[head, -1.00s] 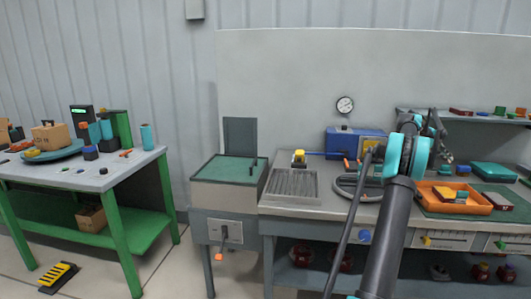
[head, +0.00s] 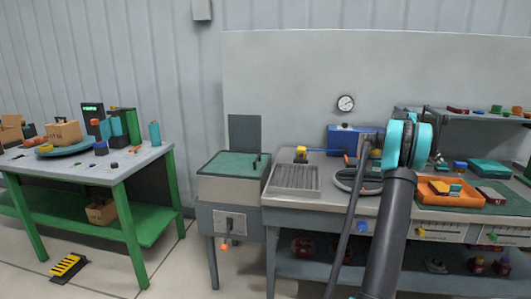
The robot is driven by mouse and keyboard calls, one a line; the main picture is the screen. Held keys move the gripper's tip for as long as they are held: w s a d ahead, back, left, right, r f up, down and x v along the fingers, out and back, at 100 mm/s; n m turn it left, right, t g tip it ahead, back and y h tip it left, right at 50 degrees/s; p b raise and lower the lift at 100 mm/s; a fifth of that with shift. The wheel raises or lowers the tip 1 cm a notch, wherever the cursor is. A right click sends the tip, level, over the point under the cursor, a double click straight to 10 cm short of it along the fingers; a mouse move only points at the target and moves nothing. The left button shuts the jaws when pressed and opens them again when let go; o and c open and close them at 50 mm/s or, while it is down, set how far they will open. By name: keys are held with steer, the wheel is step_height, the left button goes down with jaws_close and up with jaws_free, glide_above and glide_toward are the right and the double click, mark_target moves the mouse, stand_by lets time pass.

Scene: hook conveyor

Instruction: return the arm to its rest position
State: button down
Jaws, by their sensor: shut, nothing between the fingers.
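My arm rises from the lower right of the head view, with a dark grey link (head: 388,235) and a large teal-banded joint (head: 405,143) in front of the grey workbench (head: 335,205). A thin dark rod or cable runs beside the link. My gripper cannot be made out; the joint covers what lies behind it.
A blue box (head: 348,141), a ribbed metal tray (head: 295,177) and an orange tray (head: 440,199) sit on the workbench. A green-topped cabinet (head: 228,190) stands left of it. Further left is a green-legged table (head: 100,172). Floor between table and cabinet is clear.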

steer(key=s+a+f+t+y, duration=0.1)
steer(key=s+a+f, duration=0.15)
steer(key=a, duration=0.85)
steer(key=s+a+f+n+t+y, duration=0.1)
steer(key=s+a+f+t+y, duration=0.15)
steer(key=a, duration=0.95)
steer(key=s+a+f+y, duration=0.1)
steer(key=s+a, duration=0.2)
steer(key=a, duration=0.8)
steer(key=s+a+f+y, duration=0.1)
steer(key=s+a+f, duration=0.4)
steer(key=s+a, duration=0.4)
steer(key=s+a+f+n+t+y, duration=0.1)
steer(key=s+a+f+y, duration=0.1)
steer(key=s+a+f, duration=0.4)
steer(key=s+a+f+t+y, duration=0.1)
steer(key=s+a+f, duration=0.4)
steer(key=s+a, duration=0.6)
steer(key=s+y, duration=0.1)
steer(key=s, duration=0.3)
steer(key=shift+a+f, duration=0.2)
steer(key=shift+a, duration=0.1)
